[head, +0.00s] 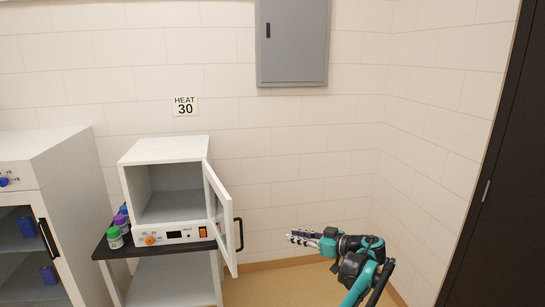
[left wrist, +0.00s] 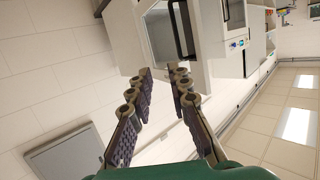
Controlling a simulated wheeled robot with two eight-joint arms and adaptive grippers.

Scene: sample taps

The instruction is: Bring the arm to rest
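My left gripper (head: 300,238) shows in the head view at the lower right of centre. It points to the left, clear of the open oven door. In the left wrist view its two fingers (left wrist: 159,74) stand apart with nothing between them, so it is open and empty. My teal and black left arm rises from the bottom edge of the head view. My right gripper is in neither view.
A white oven (head: 165,149) with its glass door (head: 217,213) swung open stands on a dark-topped stand (head: 112,252). Capped bottles (head: 114,238) stand at its left. A white cabinet (head: 50,160) is at far left. A grey wall box (head: 292,45) hangs above. Floor right of the stand looks clear.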

